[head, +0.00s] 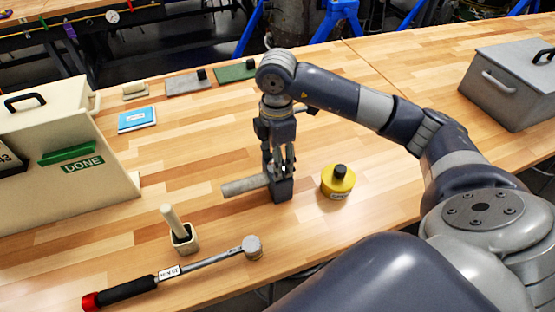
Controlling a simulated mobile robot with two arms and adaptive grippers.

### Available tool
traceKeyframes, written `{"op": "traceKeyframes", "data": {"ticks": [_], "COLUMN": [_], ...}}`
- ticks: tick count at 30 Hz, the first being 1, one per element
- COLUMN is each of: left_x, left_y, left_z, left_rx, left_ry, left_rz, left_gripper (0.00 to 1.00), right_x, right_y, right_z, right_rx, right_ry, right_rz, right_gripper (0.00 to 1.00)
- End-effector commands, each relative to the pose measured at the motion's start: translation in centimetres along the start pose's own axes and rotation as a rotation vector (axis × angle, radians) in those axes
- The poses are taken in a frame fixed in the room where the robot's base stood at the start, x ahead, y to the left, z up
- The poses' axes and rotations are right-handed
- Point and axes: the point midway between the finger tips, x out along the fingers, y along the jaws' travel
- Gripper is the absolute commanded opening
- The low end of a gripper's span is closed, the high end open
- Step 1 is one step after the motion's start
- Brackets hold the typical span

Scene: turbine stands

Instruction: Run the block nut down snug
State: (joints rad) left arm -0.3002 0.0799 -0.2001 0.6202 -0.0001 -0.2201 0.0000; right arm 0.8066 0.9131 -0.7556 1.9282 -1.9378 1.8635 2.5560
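A dark grey block (283,192) stands on the wooden bench near the middle of the head view, with a lighter grey cylindrical piece (240,186) sticking out to its left. My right gripper (278,172) points down, with its fingertips at the top of the block. The fingers hide the block's top, and I cannot make out a nut or whether the fingers are closed on anything. A torque wrench (178,271) with a black grip, red end and round head lies on the bench at the front left. My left gripper is not in view.
A yellow round container (338,183) with a black knob stands just right of the block. A small cup (184,240) holding a stick is at front left. A beige case (50,190) marked DONE, a blue booklet (137,119) and a grey toolbox (506,95) stand around.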

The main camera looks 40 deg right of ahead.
Motion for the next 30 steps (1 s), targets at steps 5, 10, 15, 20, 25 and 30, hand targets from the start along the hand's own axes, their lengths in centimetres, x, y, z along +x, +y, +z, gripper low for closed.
{"op": "traceKeyframes", "data": {"ticks": [5, 10, 15, 20, 25, 30], "left_x": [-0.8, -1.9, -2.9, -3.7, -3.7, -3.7], "left_y": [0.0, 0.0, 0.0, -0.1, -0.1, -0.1], "left_z": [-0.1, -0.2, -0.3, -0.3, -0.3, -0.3], "left_rx": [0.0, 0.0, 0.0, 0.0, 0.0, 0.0], "left_ry": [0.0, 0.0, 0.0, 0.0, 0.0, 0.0], "left_rz": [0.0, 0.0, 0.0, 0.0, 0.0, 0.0], "left_gripper": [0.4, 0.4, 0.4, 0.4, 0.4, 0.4], "right_x": [-1.0, -2.5, -3.8, -4.9, -5.0, -5.0], "right_y": [0.0, 0.0, 0.0, 0.0, 0.0, 0.0], "right_z": [0.0, 0.0, 0.0, 0.0, 0.0, 0.0], "right_rx": [0.0, -0.001, -0.001, -0.001, -0.001, -0.001], "right_ry": [0.0, 0.001, 0.001, 0.0, 0.0, 0.0], "right_rz": [0.001, 0.002, 0.002, 0.001, 0.0, 0.0], "right_gripper": [0.52, 0.52, 0.52, 0.52, 0.52, 0.52]}}
